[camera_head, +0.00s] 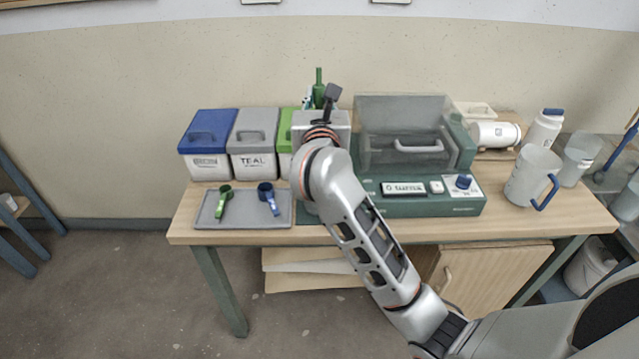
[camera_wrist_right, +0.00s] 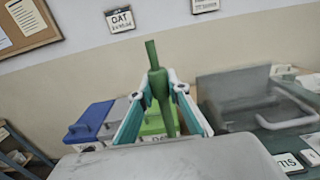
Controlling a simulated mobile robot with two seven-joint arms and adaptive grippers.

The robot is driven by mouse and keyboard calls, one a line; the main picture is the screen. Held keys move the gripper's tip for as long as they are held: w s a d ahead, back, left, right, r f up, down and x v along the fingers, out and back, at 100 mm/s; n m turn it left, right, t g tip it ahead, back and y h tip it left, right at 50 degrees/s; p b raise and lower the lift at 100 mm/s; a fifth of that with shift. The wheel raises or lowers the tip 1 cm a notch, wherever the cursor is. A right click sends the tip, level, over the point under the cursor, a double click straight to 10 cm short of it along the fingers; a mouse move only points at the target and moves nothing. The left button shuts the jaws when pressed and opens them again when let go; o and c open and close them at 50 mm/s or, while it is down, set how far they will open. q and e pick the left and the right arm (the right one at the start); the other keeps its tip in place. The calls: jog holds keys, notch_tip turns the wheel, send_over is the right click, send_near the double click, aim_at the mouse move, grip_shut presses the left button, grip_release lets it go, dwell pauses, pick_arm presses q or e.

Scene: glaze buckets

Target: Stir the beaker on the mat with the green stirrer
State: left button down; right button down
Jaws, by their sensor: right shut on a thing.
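The green stirrer (camera_wrist_right: 155,60) stands nearly upright between the teal-padded fingers of my right gripper (camera_wrist_right: 161,84), which is shut on it. In the head view the upper end of the stirrer (camera_head: 319,88) shows above my right wrist, in front of the wall. I do not see a beaker on a mat; my right arm covers that part of the table. A sliver of dark green surface (camera_head: 307,218) shows beside the arm and may be the mat. My left gripper is not in view.
Lidded bins in blue (camera_head: 206,143), grey (camera_head: 251,143) and green (camera_head: 284,128) stand at the back left. A grey tray (camera_head: 242,219) holds a green and a blue scoop. A green scale (camera_head: 432,205) with a clear cover stands right of my arm. A blue-handled jug (camera_head: 530,172) is farther right.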

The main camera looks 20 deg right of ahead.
aim_at(319, 71)
jog(key=shift+r+p, duration=1.7)
jog(key=shift+r, duration=0.6)
jog(key=shift+r+p, duration=0.45)
jog(key=shift+r, duration=0.1)
jog(key=shift+r+p, duration=0.45)
